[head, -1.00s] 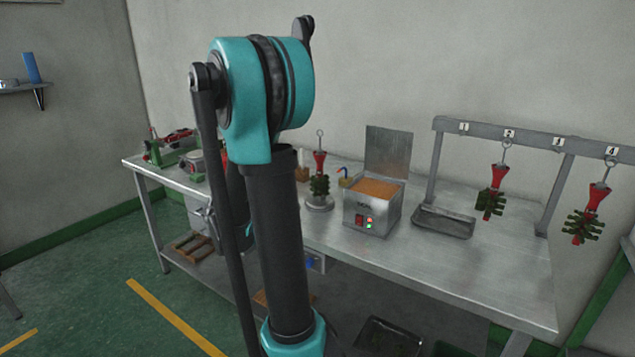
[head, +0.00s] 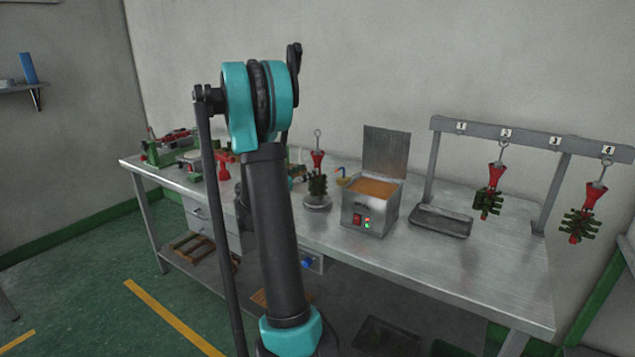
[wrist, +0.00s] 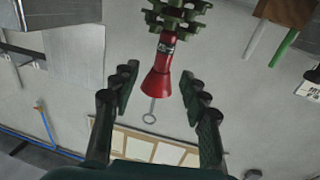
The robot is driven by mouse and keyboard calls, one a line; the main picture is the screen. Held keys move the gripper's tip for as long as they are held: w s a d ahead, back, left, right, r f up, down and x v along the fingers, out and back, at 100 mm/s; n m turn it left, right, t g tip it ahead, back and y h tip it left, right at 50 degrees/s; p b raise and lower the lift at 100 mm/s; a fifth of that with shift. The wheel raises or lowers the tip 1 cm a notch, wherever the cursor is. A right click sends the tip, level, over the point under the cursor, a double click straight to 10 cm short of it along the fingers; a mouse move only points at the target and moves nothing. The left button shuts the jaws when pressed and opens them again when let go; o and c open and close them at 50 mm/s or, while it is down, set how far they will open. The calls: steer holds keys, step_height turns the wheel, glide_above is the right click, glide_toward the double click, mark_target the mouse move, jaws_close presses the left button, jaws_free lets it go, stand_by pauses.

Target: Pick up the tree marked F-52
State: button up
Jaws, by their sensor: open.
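In the wrist view, a tree with a red cone (wrist: 156,84), green branches and a metal ring lies in line with my gripper (wrist: 160,78). The gripper is open, with one finger on each side of the cone and a visible gap to each. A small dark label shows on the cone's neck, but I cannot read it. In the head view, one tree (head: 317,186) stands on a round base on the bench. Two more trees hang from the rack, one under number 2 (head: 489,190) and one under number 4 (head: 582,212). My arm hides the gripper there.
A metal wax pot (head: 370,215) with a raised lid stands right of the bench tree. A shallow tray (head: 440,222) lies under the rack (head: 535,137). Green and red tools (head: 165,150) sit at the bench's left end. The bench's right front (head: 490,270) is clear.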

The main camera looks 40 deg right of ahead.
mark_target(317, 165)
steer(key=shift+w+x, duration=0.15)
steer(key=shift+x, duration=1.6)
steer(key=shift+w+x, duration=0.15)
steer(key=shift+x, duration=1.55)
jaws_close()
